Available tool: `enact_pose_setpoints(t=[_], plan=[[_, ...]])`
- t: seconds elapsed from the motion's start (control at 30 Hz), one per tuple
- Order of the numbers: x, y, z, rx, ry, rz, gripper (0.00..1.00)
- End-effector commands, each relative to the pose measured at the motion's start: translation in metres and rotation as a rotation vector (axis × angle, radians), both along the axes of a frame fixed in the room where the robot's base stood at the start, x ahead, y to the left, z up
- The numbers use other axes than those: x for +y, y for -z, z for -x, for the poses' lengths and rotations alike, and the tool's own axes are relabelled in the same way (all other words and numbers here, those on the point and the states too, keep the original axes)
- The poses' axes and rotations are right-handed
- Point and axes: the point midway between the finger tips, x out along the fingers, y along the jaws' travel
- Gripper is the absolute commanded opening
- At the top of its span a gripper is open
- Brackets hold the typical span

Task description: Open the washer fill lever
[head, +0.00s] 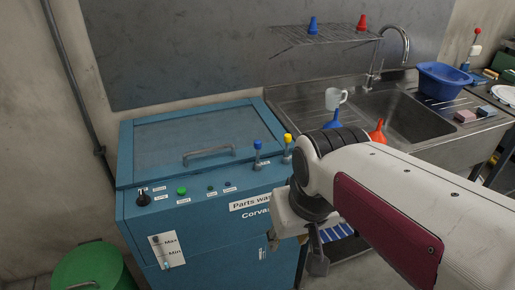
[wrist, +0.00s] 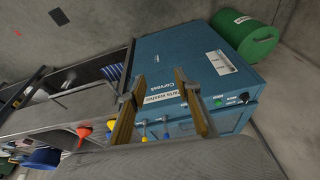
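The blue parts washer (head: 190,190) stands at left centre, its lid with a grey handle shut. Two upright levers rise from its top right: a blue-topped lever (head: 257,152) and, right of it, a yellow-topped lever (head: 287,145). Their small labels are unreadable, so I cannot tell which is the fill lever. In the wrist view the yellow top (wrist: 144,139) and blue top (wrist: 166,135) show between or behind the fingers. My gripper (head: 310,252) is in front of the washer's right front corner, apart from the levers. Its fingers (wrist: 159,78) are spread and empty.
A black knob (head: 143,199) and a green button (head: 182,191) sit on the washer panel, above a Max/Min gauge (head: 164,248). A steel sink (head: 400,115) with funnels, a mug and a blue basin (head: 442,80) stands right. A green drum (head: 90,268) is front left.

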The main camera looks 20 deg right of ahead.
Motion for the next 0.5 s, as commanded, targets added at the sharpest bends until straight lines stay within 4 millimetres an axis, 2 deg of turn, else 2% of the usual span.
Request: enact_pose_setpoints(t=[0.5], plan=[[-0.018,0.006,-0.085,0.067,0.017,-0.024,0.33]])
